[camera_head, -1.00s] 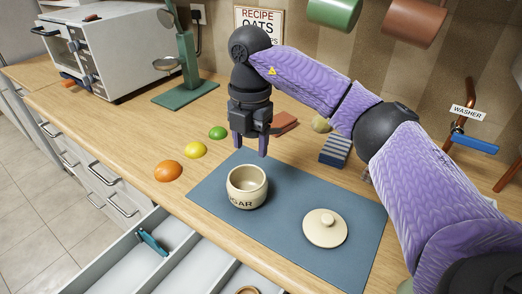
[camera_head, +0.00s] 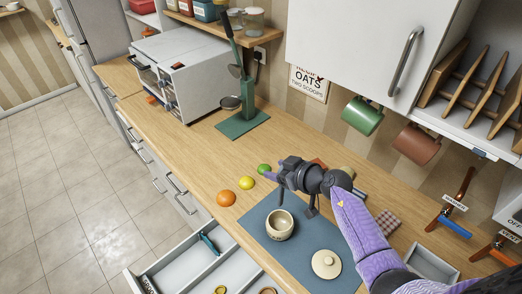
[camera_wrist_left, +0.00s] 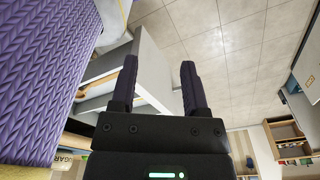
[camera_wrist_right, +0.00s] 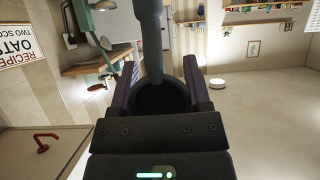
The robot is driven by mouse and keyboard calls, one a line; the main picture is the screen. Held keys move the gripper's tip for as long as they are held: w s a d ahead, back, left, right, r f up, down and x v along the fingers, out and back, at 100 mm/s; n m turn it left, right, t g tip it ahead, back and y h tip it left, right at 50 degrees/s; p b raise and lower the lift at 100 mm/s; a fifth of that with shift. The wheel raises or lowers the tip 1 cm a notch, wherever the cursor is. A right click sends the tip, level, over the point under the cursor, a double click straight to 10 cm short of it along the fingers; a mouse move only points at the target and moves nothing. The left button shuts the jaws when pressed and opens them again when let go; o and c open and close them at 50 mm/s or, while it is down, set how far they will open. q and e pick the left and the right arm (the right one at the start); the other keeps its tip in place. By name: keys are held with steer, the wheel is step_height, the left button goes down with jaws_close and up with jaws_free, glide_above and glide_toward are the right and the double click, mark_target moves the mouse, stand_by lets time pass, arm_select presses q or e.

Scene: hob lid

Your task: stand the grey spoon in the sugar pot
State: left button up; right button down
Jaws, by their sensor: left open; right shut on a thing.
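The cream sugar pot (camera_head: 278,232) stands upright and open on the blue mat (camera_head: 256,222). Its lid (camera_head: 326,264) lies on the mat to its right. My right gripper (camera_head: 270,177) is above and behind the pot, lying level and pointing left. It is shut on the grey spoon (camera_wrist_right: 150,35), whose grey shaft shows in the right wrist view with a dark round part between the fingers. In the head view the spoon's outline is too small to tell its tilt. It is outside the pot. My left gripper (camera_wrist_left: 158,80) is open and empty, and out of the head view.
An orange (camera_head: 225,198), a lemon (camera_head: 246,183) and a lime (camera_head: 264,169) lie left of the mat. A green stand (camera_head: 243,123) with a utensil is further back. An open drawer (camera_head: 160,268) juts out in front. Mugs (camera_head: 361,116) hang above.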

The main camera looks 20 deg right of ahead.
steer(key=shift+d+f+b, duration=0.1)
steer(key=shift+f+b, duration=5.9)
steer(key=shift+b, duration=0.1)
jaws_free()
steer(key=p, duration=0.4)
glide_toward(283, 199)
steer(key=w+a, duration=0.1)
steer(key=w, duration=0.1)
steer(key=shift+s+f, duration=0.2)
steer(key=shift+f, duration=0.2)
